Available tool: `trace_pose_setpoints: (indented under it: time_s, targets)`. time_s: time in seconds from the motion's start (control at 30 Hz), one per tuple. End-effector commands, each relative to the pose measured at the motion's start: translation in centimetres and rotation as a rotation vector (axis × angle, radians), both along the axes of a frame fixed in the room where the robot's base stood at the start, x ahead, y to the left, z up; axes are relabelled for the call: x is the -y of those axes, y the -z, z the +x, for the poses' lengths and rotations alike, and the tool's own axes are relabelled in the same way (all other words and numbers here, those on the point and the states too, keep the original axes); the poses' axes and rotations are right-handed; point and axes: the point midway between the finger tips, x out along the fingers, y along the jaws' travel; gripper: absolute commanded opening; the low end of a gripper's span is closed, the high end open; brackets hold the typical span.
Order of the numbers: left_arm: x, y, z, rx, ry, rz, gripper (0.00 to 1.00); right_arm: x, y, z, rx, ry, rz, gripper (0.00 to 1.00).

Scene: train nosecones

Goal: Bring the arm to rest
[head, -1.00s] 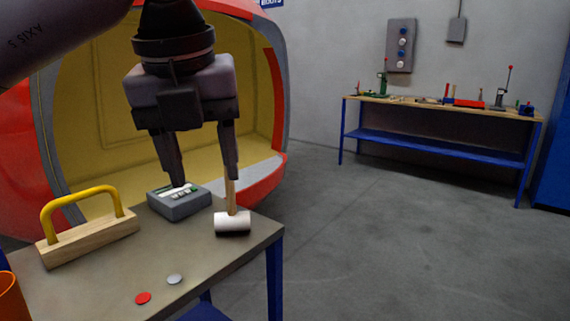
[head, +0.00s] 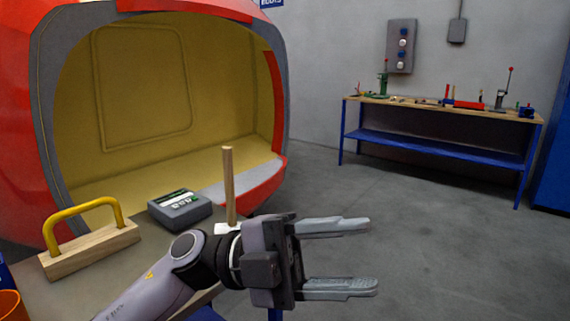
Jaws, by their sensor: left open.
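My left arm comes in from the bottom left of the head view, low over the near table. My left gripper (head: 338,257) is open and empty, its two fingers pointing right, past the table's right edge and over the floor. A mallet (head: 229,186) stands on the table with its wooden handle upright; my gripper and wrist hide most of its white head. My right gripper is not in view.
The near table (head: 62,292) holds a yellow-handled wooden float (head: 92,250), a grey device (head: 180,209) and an orange cup (head: 11,305). A red nosecone shell (head: 18,150) stands behind. A workbench (head: 437,147) stands at the far wall. The floor at right is clear.

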Motion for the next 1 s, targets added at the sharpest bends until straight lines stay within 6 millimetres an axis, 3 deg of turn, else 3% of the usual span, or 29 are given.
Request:
trace_pose_setpoints:
  time_s: [0.13,0.27,0.47,0.6,0.77,0.87,1.0]
  targets:
    - [-1.8,0.6,2.6,-0.203,-0.155,-0.182,0.54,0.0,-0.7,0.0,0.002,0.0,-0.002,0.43]
    - [-4.0,2.5,5.2,-0.378,-0.317,-0.298,0.54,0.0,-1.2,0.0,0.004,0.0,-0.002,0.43]
    - [-8.5,8.3,8.5,-0.66,-0.598,-0.396,0.54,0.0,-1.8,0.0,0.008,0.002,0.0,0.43]
    - [-12.0,14.1,9.4,-0.862,-0.807,-0.407,0.54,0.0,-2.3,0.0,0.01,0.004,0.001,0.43]
    - [-16.2,21.9,8.2,-1.094,-1.044,-0.354,0.54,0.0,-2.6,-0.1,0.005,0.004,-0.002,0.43]
    - [-18.9,27.0,6.1,-1.24,-1.185,-0.289,0.54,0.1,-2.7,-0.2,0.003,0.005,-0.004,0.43]
    - [-22.2,33.6,1.5,-1.435,-1.358,-0.161,0.54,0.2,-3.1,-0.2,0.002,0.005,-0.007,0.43]
